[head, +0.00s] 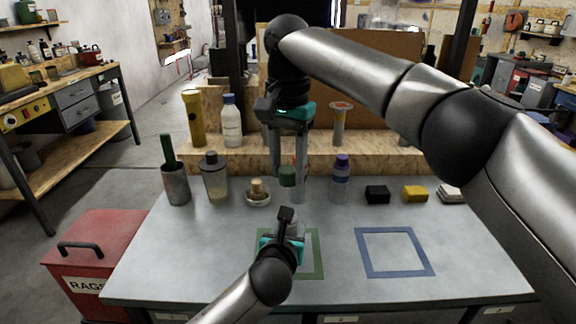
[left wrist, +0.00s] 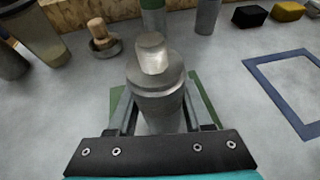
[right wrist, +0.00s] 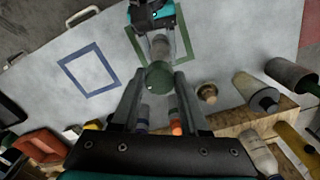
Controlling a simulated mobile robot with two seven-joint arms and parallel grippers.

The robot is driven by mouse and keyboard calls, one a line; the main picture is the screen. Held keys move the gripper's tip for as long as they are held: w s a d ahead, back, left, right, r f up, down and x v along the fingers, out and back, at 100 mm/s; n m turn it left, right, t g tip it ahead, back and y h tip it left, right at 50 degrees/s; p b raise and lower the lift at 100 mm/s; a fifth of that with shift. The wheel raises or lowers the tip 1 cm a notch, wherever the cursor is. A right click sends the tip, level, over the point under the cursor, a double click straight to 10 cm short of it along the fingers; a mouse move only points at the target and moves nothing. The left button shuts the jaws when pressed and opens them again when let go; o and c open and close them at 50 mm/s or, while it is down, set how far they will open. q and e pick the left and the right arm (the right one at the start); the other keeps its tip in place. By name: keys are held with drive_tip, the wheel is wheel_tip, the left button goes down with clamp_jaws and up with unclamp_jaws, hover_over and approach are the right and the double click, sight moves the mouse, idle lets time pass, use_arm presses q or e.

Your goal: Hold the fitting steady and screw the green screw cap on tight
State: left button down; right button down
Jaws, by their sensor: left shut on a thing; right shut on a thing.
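The green screw cap (head: 288,174) is held between the fingertips of my right gripper (head: 288,168), which points down from above. In the right wrist view the round cap (right wrist: 159,77) sits between the finger ends (right wrist: 158,82). The grey metal fitting (left wrist: 156,82) stands upright between the fingers of my left gripper (left wrist: 157,112), its narrower, pale top uncovered. In the head view the left gripper (head: 284,238) is low over the green square outline (head: 318,262) and partly hides the fitting. The cap is apart from the fitting, higher and a little farther back.
A blue square outline (head: 367,264) lies clear at right. Behind stand a grey shaker (head: 215,180), a small brush-like item (head: 258,193) and a purple-capped bottle (head: 340,180). Black (head: 377,193) and yellow (head: 414,194) blocks lie at right. A raised wooden shelf (head: 375,156) runs along the back.

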drive_tip(key=shift+f, duration=2.9)
drive_tip(key=shift+f, duration=1.2)
drive_tip(key=c, duration=0.9)
unclamp_jaws()
drive_tip(key=shift+r, duration=0.1)
clamp_jaws()
